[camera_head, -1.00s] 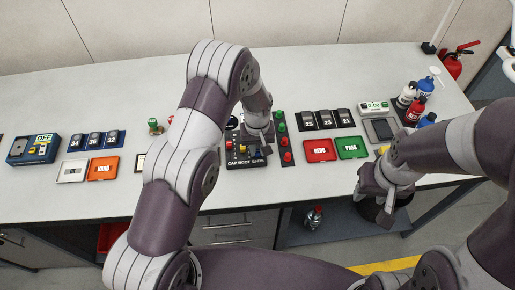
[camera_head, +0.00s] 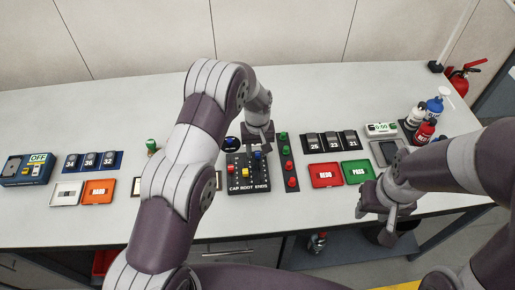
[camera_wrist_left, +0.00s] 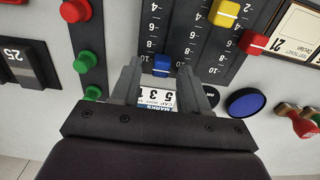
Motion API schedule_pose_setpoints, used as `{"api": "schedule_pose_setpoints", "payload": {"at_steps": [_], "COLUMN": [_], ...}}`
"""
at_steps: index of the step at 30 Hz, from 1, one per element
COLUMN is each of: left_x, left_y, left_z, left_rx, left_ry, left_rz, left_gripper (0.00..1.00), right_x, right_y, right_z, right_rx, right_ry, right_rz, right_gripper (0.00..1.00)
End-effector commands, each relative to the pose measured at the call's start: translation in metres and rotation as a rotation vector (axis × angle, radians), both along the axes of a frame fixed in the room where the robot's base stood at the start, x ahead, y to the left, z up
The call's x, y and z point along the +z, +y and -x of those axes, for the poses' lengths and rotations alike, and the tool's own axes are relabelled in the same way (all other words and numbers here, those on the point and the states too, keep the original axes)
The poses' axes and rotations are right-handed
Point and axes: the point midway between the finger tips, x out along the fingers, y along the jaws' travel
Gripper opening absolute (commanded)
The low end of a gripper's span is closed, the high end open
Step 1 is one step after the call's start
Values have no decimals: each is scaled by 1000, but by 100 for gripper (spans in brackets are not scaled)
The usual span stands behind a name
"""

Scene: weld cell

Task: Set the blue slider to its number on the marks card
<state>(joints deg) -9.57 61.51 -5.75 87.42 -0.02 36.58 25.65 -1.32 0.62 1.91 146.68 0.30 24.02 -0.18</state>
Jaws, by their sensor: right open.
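The blue slider (camera_head: 257,155) is on a black panel (camera_head: 236,188) lettered CAP, ROOT and ENDS. It sits in the ENDS column at the far end, near the 10 mark in the left wrist view (camera_wrist_left: 162,66). My left gripper (camera_head: 258,143) is over that far end. Its fingers (camera_wrist_left: 160,72) are apart, one on each side of the blue slider, with gaps showing. The marks card (camera_wrist_left: 158,100) lies just beyond the panel, partly covered by my gripper; digits 5, 3 and 1 show. My right gripper (camera_head: 385,213) is open and empty by the table's front edge.
The yellow slider (camera_wrist_left: 224,13) and red slider (camera_wrist_left: 253,43) share the panel. A strip of red and green buttons (camera_head: 286,160) stands close at its right. A blue round button (camera_wrist_left: 246,102) and a stamp (camera_wrist_left: 303,122) are beyond the panel. Red and green trays (camera_head: 325,175) lie right.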

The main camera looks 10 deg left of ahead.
Motion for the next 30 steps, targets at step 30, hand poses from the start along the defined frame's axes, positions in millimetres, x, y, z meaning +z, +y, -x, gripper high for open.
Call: {"api": "schedule_pose_setpoints", "payload": {"at_steps": [30], "left_x": [127], "left_y": [0], "left_z": [0], "left_rx": [0], "left_ry": [1], "left_rz": [0], "left_gripper": [45], "right_x": [-22], "right_y": [0], "right_z": [0], "right_rx": [0], "right_ry": [0], "right_rz": [0], "right_gripper": [43]}}
